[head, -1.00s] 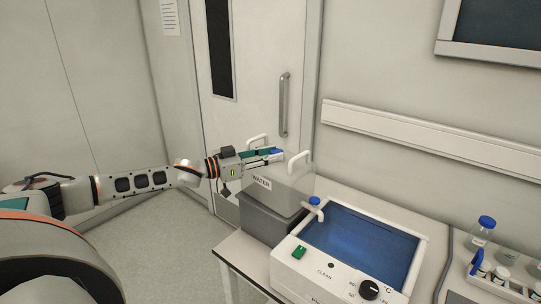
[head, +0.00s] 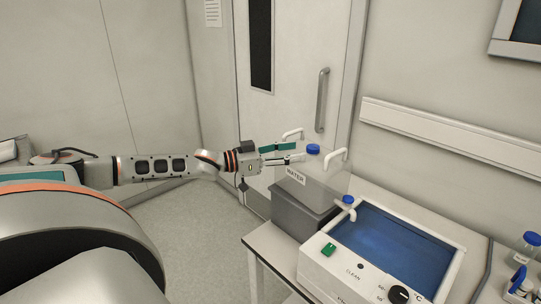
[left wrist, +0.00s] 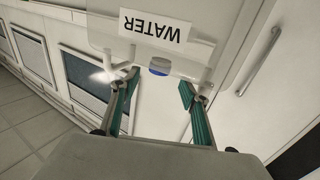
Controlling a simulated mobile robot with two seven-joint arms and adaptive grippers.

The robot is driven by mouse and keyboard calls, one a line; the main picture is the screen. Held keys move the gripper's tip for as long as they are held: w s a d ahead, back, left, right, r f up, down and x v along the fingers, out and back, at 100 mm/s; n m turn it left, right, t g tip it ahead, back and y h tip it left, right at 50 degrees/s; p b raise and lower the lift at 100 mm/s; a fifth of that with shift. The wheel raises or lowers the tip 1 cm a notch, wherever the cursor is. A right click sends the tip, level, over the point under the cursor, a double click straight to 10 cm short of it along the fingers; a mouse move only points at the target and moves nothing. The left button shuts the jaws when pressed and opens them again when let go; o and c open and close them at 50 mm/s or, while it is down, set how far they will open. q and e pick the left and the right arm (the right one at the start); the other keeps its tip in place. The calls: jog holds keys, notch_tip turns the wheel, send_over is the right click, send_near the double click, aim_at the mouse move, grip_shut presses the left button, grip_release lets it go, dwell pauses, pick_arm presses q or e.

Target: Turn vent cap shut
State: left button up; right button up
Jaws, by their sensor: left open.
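The vent cap is a round blue cap (head: 313,149) on top of the clear container labelled WATER (head: 325,180). My left gripper (head: 299,150) is open, just left of the cap, with its fingers pointing at it. In the left wrist view the cap (left wrist: 158,70) shows between and just beyond the open teal-padded fingertips (left wrist: 159,81); no finger visibly touches it. Whether the cap is fully turned cannot be told. My right gripper is not in view.
White handles (head: 337,155) rise from the container top near the fingers. A blue-topped tap (head: 348,200) sticks out at its front. A water bath (head: 385,250) stands in front of it on the bench. A door (head: 300,90) and wall lie behind.

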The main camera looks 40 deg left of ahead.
pick_arm(q)
jog(key=v, duration=0.7)
jog(key=shift+r, duration=0.1)
jog(key=shift+a, duration=0.1)
dwell(0.4)
